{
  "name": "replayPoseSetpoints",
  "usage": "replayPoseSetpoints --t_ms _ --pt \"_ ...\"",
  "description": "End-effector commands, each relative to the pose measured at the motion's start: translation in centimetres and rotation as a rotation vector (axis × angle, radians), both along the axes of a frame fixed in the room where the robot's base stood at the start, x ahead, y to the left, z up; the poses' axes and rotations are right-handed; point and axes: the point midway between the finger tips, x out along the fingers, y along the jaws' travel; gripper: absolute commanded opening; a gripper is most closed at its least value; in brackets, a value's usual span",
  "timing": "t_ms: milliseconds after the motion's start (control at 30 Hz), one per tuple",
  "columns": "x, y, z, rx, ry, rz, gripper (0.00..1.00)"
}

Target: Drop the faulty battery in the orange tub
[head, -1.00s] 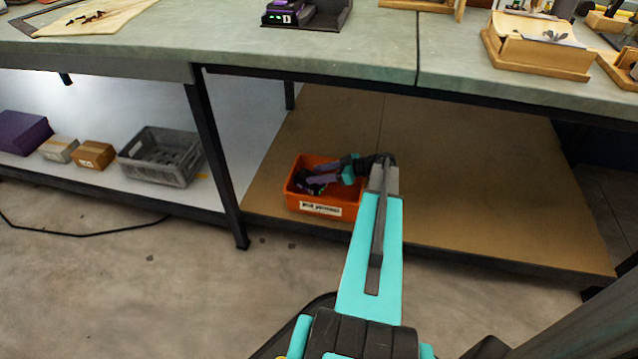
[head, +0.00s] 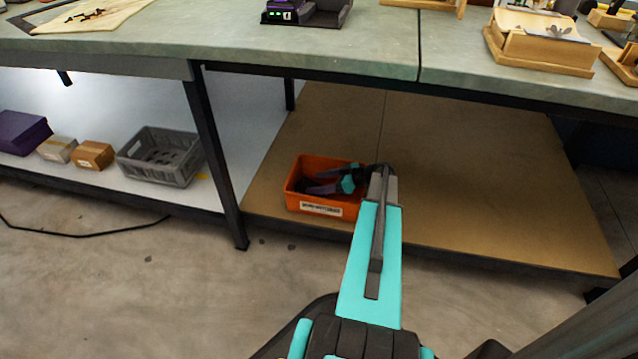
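The orange tub (head: 322,208) with a white label stands on the brown lower shelf under the bench. My gripper (head: 314,181) reaches into the tub from the right. Its two dark fingers are spread apart, with nothing visible between them. A dark shape low inside the tub, by the fingertips, may be the faulty battery; shadow and the fingers make it hard to tell. A purple-and-black battery (head: 283,7) with green lights sits in a dark charger (head: 325,12) on the bench top.
A grey crate (head: 160,157), small boxes (head: 93,155) and a purple box (head: 22,133) stand on the white shelf to the left. A dark bench leg (head: 217,160) is left of the tub. The brown shelf (head: 480,185) is clear to the right. Wooden fixtures (head: 540,50) stand on the bench.

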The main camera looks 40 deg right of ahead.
Motion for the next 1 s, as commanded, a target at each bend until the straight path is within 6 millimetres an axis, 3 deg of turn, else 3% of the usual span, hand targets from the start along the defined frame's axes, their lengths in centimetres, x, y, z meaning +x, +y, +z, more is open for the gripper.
replayPoseSetpoints --t_ms 467,1000 --pt "-0.5 -0.3 0.6 0.0 0.0 -0.002 0.69" --pt "-6.7 -3.8 4.1 0.001 0.0 -0.004 0.69"
